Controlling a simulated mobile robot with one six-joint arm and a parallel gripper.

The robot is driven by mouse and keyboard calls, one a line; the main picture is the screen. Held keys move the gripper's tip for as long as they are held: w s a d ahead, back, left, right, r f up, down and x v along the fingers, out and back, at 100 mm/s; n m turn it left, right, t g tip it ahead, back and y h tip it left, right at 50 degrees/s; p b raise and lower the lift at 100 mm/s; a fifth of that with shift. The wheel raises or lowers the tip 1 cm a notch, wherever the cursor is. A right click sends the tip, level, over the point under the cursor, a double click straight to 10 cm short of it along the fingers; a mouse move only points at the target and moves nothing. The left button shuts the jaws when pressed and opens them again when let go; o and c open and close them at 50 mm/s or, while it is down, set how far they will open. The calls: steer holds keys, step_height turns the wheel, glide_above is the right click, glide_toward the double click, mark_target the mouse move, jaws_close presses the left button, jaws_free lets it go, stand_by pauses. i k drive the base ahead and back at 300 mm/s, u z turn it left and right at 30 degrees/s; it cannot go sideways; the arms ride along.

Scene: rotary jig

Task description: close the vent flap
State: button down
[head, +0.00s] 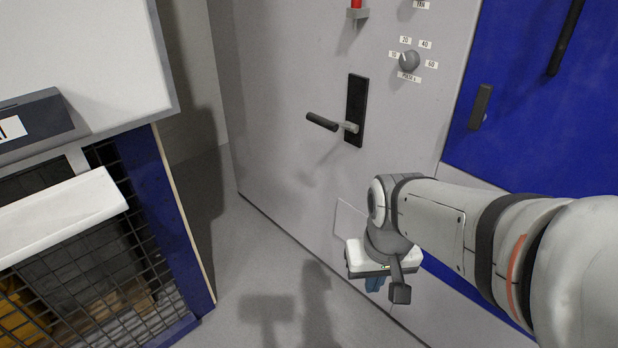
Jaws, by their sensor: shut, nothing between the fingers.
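A pale, thin-edged rectangular panel (349,222) low on the cabinet front looks like the vent flap, but I cannot be sure.
The grey cabinet (290,110) carries a black lever handle (322,121) and a dial (409,61) above my gripper. A blue door (540,110) is at right. A mesh-fronted machine (130,225) with a projecting white panel (60,215) stands left. Floor between is clear.

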mark_target(350, 222)
steer(key=u, duration=2.15)
steer(key=k, duration=0.9)
steer(key=z, duration=1)
steer(key=i, duration=1)
